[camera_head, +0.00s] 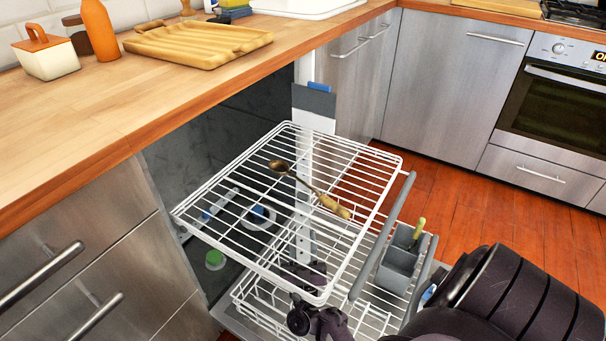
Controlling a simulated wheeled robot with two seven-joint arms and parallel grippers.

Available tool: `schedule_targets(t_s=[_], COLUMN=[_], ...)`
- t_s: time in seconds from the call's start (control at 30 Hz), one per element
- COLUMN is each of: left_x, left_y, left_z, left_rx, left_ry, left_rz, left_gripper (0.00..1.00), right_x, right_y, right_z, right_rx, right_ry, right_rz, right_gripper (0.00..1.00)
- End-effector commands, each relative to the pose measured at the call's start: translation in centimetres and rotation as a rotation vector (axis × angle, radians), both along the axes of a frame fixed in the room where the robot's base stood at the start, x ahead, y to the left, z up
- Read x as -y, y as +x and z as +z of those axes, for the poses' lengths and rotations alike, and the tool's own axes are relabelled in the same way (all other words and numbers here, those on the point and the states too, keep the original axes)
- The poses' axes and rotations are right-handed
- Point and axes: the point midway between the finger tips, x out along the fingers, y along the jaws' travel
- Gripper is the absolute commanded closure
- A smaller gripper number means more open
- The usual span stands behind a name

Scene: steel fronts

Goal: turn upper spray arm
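The dishwasher's upper rack (345,165) is a white wire rack, pulled out level below the worktop. A long pale strip with small holes, which looks like the upper spray arm (303,238), shows through and below its wires, pointing toward the rack's front. Wires partly hide it. My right gripper (311,292) is dark and sits at the rack's near corner, close to the strip's near end. Part of it shows under the rack wires. Whether its fingers touch the strip, and how wide they are, cannot be made out. My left gripper is out of view.
A ladle (308,188) lies on the upper rack. The lower rack (262,300) is also out, with a grey cutlery basket (399,264). My dark arm fills the lower right. The wooden worktop (90,110) overhangs at left; open floor (455,195) lies right.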

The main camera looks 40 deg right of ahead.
Motion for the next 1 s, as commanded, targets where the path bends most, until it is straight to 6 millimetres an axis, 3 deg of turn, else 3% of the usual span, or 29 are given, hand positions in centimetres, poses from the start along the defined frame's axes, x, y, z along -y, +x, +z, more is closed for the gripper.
schedule_targets(t_s=[0.03, 0.27, 0.67, 1.0], left_x=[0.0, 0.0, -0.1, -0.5], left_y=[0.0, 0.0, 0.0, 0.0], left_z=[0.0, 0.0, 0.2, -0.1], left_rx=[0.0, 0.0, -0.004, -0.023], left_ry=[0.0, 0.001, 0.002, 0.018], left_rz=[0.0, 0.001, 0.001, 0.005], left_gripper=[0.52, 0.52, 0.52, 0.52], right_x=[0.0, 0.0, 0.5, 3.2], right_y=[0.0, 0.0, -0.4, -2.1], right_z=[0.0, 0.0, 0.1, 0.0], right_rx=[0.0, 0.0, 0.0, -0.003], right_ry=[0.0, 0.0, -0.003, -0.008], right_rz=[0.0, 0.0, 0.046, 0.282], right_gripper=[0.72, 1.0, 1.0, 1.0])
